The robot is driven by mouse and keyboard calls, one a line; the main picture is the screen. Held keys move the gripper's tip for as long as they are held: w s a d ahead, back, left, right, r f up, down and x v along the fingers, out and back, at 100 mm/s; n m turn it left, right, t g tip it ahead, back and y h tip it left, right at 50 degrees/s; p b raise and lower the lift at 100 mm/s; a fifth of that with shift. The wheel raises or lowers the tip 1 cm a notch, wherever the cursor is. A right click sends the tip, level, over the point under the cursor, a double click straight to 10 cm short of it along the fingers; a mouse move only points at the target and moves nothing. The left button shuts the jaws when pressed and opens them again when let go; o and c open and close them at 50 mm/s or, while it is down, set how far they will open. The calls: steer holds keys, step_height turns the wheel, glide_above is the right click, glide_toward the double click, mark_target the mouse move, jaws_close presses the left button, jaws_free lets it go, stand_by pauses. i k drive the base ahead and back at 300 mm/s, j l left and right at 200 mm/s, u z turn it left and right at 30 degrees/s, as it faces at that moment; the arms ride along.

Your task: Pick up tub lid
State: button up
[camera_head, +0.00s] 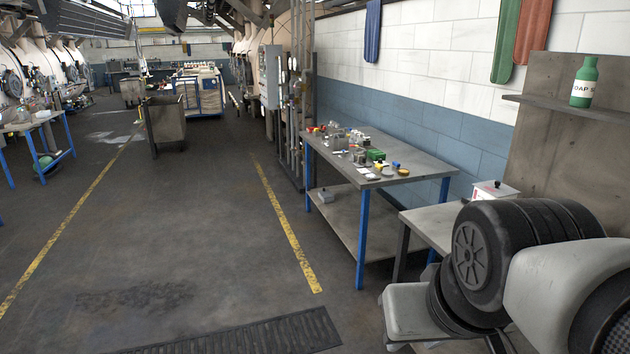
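A blue-legged workbench (423,167) stands against the right wall with many small items on it. Near its front edge lie small flat round pieces: a pale disc (372,177), a darker disc (387,172) and a grey one (403,172). One of them may be the tub lid, but they are too small to tell. A white box (494,190) with a dark knob on top sits on a lower grey table (430,217), partly hidden behind my arm. My arm's links fill the lower right; my gripper's fingers do not show.
A green bottle (584,83) stands on a wall shelf (545,104) at right. A grey bin (165,122) and a blue cart (203,92) stand farther back. The floor between the yellow lines is mostly clear, with a dark grate (255,336) in front.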

mark_target(495, 188)
steer(key=i+u, duration=0.4)
steer(key=i, duration=1.15)
steer(key=i+z, duration=0.35)
steer(key=i+j+z, duration=0.1)
steer(key=i+z, duration=0.25)
steer(key=i+j+z, duration=0.2)
steer(key=i+z, duration=0.15)
steer(key=i, duration=0.15)
